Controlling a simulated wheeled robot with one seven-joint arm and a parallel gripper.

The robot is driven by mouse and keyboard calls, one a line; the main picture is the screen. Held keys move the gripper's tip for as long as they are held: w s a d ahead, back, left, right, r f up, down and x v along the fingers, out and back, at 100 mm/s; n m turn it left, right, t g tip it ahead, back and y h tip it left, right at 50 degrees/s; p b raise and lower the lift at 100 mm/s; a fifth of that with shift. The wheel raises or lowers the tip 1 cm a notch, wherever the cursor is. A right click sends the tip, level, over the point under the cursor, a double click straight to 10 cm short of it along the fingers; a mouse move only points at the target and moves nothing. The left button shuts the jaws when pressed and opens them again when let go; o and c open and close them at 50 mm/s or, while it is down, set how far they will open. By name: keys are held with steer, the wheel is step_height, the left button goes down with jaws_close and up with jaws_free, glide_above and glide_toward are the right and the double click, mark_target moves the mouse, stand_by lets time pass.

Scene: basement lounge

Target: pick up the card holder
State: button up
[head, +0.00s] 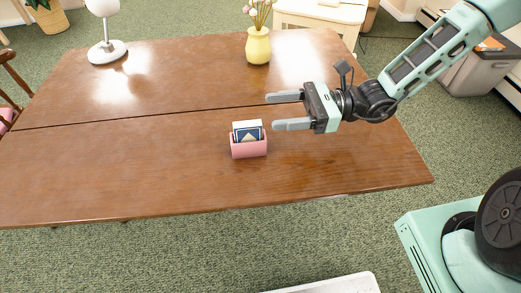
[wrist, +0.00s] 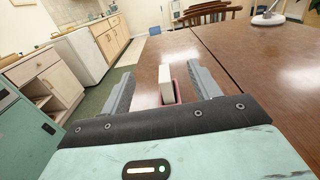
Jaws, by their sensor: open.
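The card holder (head: 248,147) is a small pink box with cards standing in it, on the wooden table near its front edge. In the wrist view the holder (wrist: 180,88) shows partly beyond my gripper, with the white side of the cards (wrist: 166,84) between the two fingers. My gripper (head: 282,111) is open and empty, its grey fingers pointing left. In the head view it is to the right of the card holder and appears above the table, not touching the holder. The holder's lower part is hidden in the wrist view.
The wooden table (head: 130,155) has much clear top around the holder. A yellow vase (head: 258,46) with flowers stands at the back, and a white lamp (head: 107,52) at the back left. A wooden chair (head: 14,85) is at the left edge.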

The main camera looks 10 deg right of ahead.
steer(key=b, duration=0.1)
glide_toward(248, 139)
steer(key=shift+w+a+f, duration=0.15)
steer(key=shift+w+a, duration=0.15)
steer(key=shift+a, duration=0.25)
steer(key=shift+w+a+f, duration=0.15)
steer(key=shift+w+a, duration=0.1)
steer(key=shift+a, duration=0.35)
steer(key=shift+a+f, duration=0.2)
steer(key=shift+f, duration=0.05)
steer(key=shift+a, duration=3.6)
steer(key=c, duration=1.1)
